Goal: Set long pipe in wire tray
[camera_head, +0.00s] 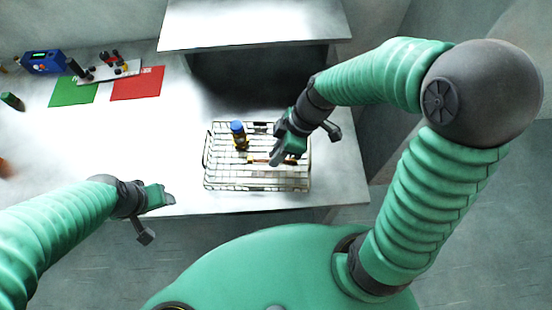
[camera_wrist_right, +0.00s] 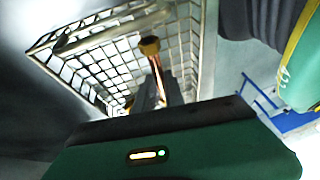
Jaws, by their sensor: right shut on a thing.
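The wire tray (camera_head: 208,170) is a pale mesh basket near the front edge of the table. It also shows in the right wrist view (camera_wrist_right: 95,35). My right gripper (camera_head: 275,160) is over the tray's right half, shut on the long pipe (camera_head: 257,161). In the right wrist view the pipe (camera_wrist_right: 157,70) is a copper tube with a brass end, held over the mesh. Whether it touches the tray floor cannot be told. My left gripper (camera_head: 172,200) is left of the tray at the table's front edge, and its jaw opening is unclear.
A blue-topped yellow-and-dark item (camera_head: 238,135) stands in the tray's left part. Green (camera_head: 73,93) and red (camera_head: 138,84) mats, a blue device (camera_head: 43,62) and small parts lie at the back left. A raised metal surface (camera_head: 250,22) is behind the tray. The table's middle left is clear.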

